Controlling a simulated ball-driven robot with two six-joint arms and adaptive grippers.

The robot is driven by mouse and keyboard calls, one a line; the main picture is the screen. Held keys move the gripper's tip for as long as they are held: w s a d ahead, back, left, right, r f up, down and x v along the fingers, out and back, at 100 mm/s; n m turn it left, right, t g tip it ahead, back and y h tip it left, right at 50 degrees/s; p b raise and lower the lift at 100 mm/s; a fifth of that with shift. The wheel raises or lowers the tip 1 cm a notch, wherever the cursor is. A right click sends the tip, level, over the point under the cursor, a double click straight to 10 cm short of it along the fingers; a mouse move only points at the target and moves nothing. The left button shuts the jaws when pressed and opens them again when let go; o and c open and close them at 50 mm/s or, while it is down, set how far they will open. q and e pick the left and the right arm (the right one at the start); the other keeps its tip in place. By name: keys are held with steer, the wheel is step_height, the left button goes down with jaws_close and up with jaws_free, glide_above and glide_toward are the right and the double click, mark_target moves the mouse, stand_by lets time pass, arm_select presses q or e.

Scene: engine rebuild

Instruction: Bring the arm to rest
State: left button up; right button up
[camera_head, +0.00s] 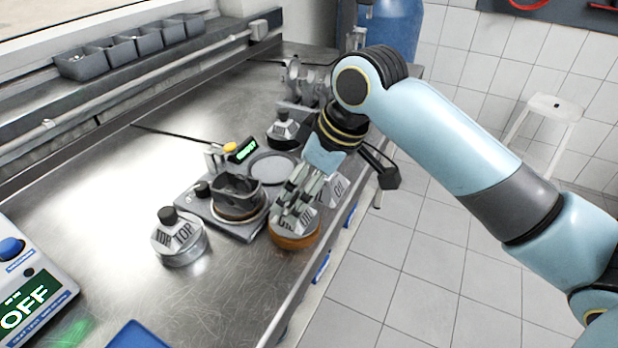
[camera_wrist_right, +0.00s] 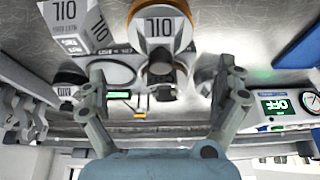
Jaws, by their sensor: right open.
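My right arm reaches in from the right in the head view. Its gripper (camera_head: 296,200) hangs over the near edge of the steel bench, directly above or in front of a round orange-based part labelled OIL (camera_head: 292,240). In the wrist view the right gripper (camera_wrist_right: 163,75) has its two fingers spread wide apart. The OIL part (camera_wrist_right: 163,22) and a dark round knob show between and beyond them. Nothing is clearly held between the fingers. I cannot tell whether a finger touches anything. My left gripper is in neither view.
A silver part labelled TOP (camera_head: 180,243) stands left of a grey device (camera_head: 243,228) carrying a dark cup (camera_head: 238,190). A panel reading OFF (camera_head: 30,305) is at lower left. Metal parts stand behind the gripper. Grey bins (camera_head: 85,66) line the back.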

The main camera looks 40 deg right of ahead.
steer(key=shift+v, duration=0.85)
steer(key=shift+s, duration=0.1)
